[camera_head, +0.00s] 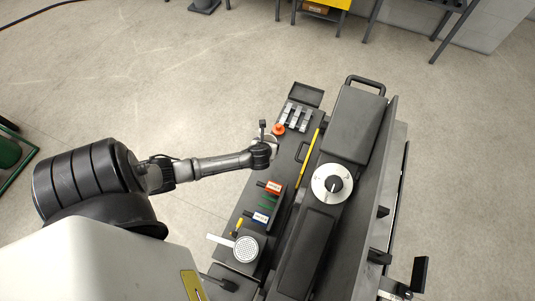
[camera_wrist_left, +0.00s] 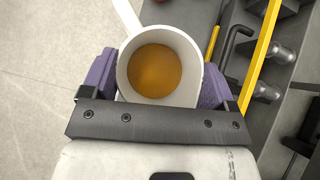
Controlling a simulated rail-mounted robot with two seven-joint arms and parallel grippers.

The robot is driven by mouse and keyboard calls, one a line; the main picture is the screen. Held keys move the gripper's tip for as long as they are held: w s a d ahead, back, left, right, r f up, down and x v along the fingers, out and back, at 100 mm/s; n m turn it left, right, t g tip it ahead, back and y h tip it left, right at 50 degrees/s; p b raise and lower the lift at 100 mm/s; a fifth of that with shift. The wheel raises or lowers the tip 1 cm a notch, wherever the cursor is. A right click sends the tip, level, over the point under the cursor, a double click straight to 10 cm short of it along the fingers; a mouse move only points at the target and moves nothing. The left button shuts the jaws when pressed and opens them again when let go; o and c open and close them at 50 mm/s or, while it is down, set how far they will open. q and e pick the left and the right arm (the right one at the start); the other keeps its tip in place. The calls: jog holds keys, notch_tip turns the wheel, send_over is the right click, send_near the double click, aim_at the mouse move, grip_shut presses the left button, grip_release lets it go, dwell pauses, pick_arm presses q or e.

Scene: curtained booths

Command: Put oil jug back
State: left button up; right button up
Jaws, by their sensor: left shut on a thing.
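The oil jug (camera_wrist_left: 190,47) is a white cup-like vessel with amber oil (camera_wrist_left: 155,70) inside, seen from above in the left wrist view. A pale narrow part of it runs toward the upper left. My left gripper (camera_wrist_left: 157,84) is shut on the jug, with a purple pad on each side of it. In the head view my left gripper (camera_head: 264,150) is over the left edge of the dark machine's tool tray (camera_head: 285,157), and only a little of the jug shows past the wrist. My right gripper is not in view.
A silver dial (camera_head: 332,184) sits on the machine (camera_head: 358,124). Open concrete floor lies left of the machine.

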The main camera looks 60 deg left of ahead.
pick_arm(q)
notch_tip(320, 180, down, 7)
jog(key=b, duration=0.5)
notch_tip(320, 180, down, 10)
jog(key=b, duration=0.5)
jog(key=shift+w, duration=0.1)
jog(key=shift+f, duration=0.2)
jog(key=o, duration=1.5)
